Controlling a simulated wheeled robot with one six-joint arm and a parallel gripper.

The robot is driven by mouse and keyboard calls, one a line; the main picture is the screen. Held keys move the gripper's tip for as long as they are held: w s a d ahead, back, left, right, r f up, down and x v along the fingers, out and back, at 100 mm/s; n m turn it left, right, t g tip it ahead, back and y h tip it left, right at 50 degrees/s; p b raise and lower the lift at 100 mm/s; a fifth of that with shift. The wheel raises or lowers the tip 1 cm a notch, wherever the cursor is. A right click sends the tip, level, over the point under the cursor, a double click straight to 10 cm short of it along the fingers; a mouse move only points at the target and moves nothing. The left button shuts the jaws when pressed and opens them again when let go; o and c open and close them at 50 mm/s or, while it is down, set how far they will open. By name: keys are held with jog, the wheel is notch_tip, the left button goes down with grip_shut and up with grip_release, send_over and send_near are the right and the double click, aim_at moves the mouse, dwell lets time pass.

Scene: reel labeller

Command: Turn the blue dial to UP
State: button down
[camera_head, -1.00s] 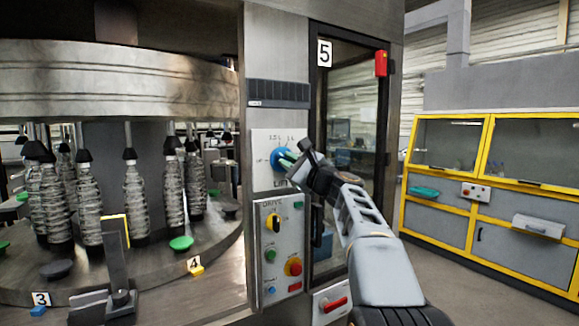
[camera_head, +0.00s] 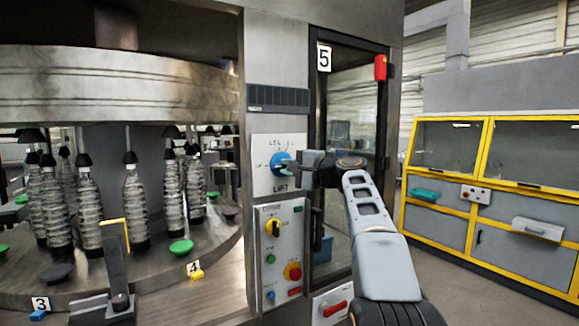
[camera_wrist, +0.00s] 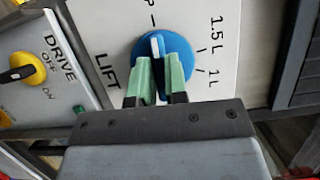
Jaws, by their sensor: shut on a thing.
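The blue dial (camera_head: 277,164) is on a white plate marked LIFT (camera_head: 262,182) on the machine's front column. In the wrist view the blue dial (camera_wrist: 180,50) has a white pointer line facing the top of the picture, near a tick beside a partly cut-off label ending in P. The 1.5 L and 1 L marks are to its right. My gripper (camera_head: 290,168) is at the dial, its green fingers on either side of the raised grip. In the wrist view my gripper (camera_wrist: 159,76) is shut on this grip, and the fingers hide its lower part.
Below is the DRIVE panel (camera_head: 283,250) with a yellow-black knob (camera_head: 274,228) and a red button (camera_head: 292,271). A glass door (camera_head: 340,160) is right of the column. The bottle carousel (camera_head: 140,260) is at left. Open floor lies at right.

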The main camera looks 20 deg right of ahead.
jog(key=shift+n, duration=0.3)
dwell(0.4)
jog(key=c, duration=1.1)
grip_release()
jog(key=shift+c, duration=0.2)
jog(key=b+v, duration=0.3)
jog(key=v, duration=1)
jog(key=shift+s+d+r, duration=0.2)
jog(key=shift+s, duration=0.15)
